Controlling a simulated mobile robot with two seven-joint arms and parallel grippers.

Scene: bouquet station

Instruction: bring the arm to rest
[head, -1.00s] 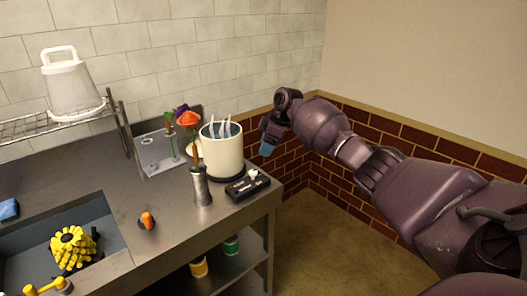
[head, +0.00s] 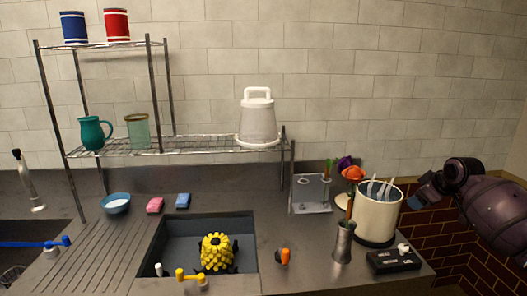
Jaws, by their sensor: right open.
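My right arm comes in from the right edge, and its gripper (head: 425,190) hangs in the air just right of the cream pot. The gripper is open, and nothing shows between its fingers. A steel vase (head: 343,242) stands on the counter with an orange flower (head: 353,173) rising from it. A purple flower (head: 344,162) shows behind the orange one, near a grey stand (head: 311,194). My left gripper is not in view.
The cream pot (head: 376,217) with pale handles and a black box (head: 394,261) stand near the counter's right end. A sink (head: 180,244) holds a yellow knobbly object (head: 216,253). A wire rack (head: 190,146) carries a white bucket (head: 258,120).

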